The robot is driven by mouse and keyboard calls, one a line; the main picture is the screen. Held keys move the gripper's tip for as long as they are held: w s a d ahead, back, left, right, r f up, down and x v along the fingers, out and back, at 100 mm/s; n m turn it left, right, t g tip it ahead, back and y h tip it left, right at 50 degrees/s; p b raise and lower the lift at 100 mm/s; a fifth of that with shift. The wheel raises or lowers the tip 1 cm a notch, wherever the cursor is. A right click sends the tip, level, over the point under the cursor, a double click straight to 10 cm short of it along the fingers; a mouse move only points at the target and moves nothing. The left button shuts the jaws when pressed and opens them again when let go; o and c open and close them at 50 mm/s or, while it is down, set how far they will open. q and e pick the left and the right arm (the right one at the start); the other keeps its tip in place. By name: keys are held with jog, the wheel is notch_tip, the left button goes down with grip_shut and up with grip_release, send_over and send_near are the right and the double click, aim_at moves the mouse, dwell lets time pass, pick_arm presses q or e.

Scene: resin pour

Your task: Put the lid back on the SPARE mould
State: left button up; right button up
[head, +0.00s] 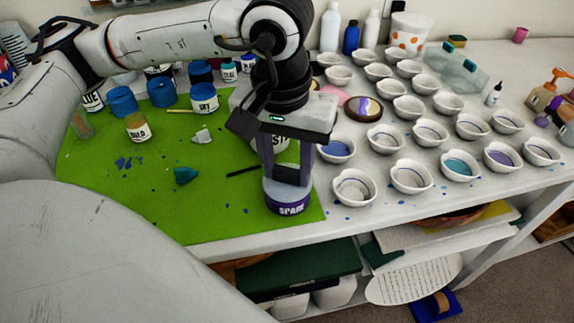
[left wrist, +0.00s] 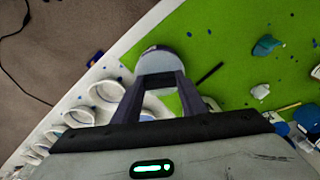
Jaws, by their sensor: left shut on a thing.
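The SPARE mould (head: 288,209) is a low round pot with a purple band lettered SPARE, near the front edge of the green mat. A pale grey round lid (head: 272,189) is directly over it; I cannot tell whether it is fully seated. My left gripper (head: 287,178) points down from above, its fingers shut on the lid's top, where a dark part shows between them. My right gripper is not in view.
The green mat (head: 110,195) holds blue-lidded jars (head: 163,92), a GOLD jar (head: 139,127), a teal piece (head: 185,175) and a dark stick (head: 243,172). Many white bowls (head: 411,177) crowd the right. A white jar (head: 268,143) stands behind my gripper. The mat's front left is clear.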

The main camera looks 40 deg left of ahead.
pick_arm(q)
jog(key=shift+f+b, duration=0.2)
jog(key=shift+b, duration=0.95)
dwell(1.7)
dwell(0.3)
jog(key=o, duration=1.6)
jog(key=shift+r+p, duration=2)
jog(key=shift+r, duration=1.55)
grip_shut()
